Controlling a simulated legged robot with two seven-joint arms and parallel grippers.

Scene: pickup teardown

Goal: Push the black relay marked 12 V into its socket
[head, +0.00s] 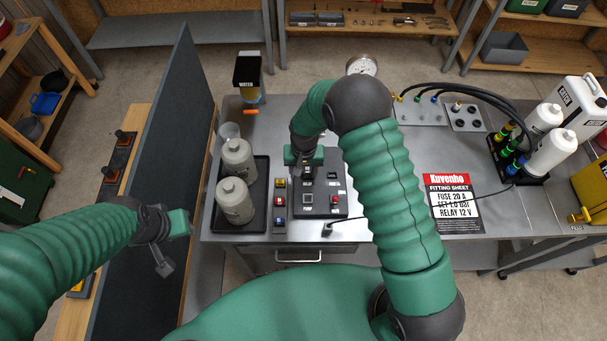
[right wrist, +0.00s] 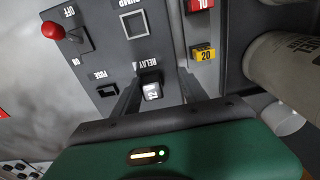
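The black relay (right wrist: 150,84), with a white label reading 12, stands at the place marked RELAY on the dark panel (right wrist: 108,60). How deep it sits in its socket I cannot tell; the socket is hidden under it. My right gripper (right wrist: 158,88) is over the panel, its two dark fingers on either side of the relay with gaps showing. In the head view my right gripper (head: 306,178) hides the relay and points down at the panel (head: 312,206). My left gripper (head: 172,245) hangs in front of the dark partition, away from the panel; its opening is unclear.
A strip of coloured fuses (head: 280,206) lies left of the panel, beside a black tray (head: 262,190) with two grey bottles. A red-knobbed switch (right wrist: 54,31) rises from the panel. The fitting sheet (head: 453,204) reads relay 12 V. A tall dark partition (head: 160,190) stands left.

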